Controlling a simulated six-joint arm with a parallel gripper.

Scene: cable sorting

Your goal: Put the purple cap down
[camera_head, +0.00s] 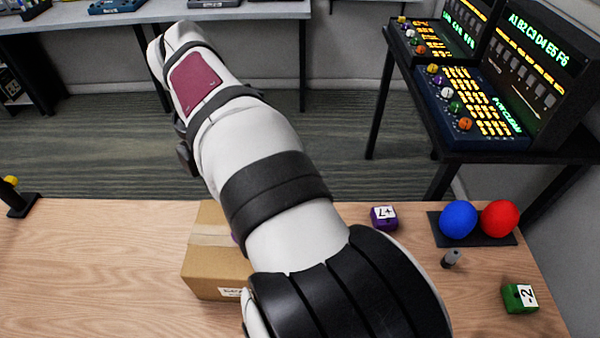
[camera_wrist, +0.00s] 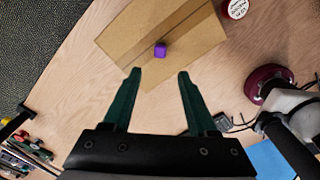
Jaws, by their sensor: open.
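A small purple cap (camera_wrist: 160,49) rests on the brown cardboard box (camera_wrist: 195,45) in the wrist view. In the head view the box (camera_head: 210,268) stands on the wooden table left of my arm, and only a sliver of purple (camera_head: 235,238) shows at the arm's edge. My gripper (camera_wrist: 159,75) is open, with two dark green fingers apart and nothing between them. The cap lies beyond the fingertips, clear of both. In the head view my arm hides the gripper and most of the box top.
A purple block with a white label (camera_head: 384,217), a grey peg (camera_head: 451,258) and a green labelled block (camera_head: 520,297) stand on the table's right side. Blue (camera_head: 458,219) and red (camera_head: 500,218) balls sit on a dark tray (camera_head: 444,239). The table's left side is mostly clear.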

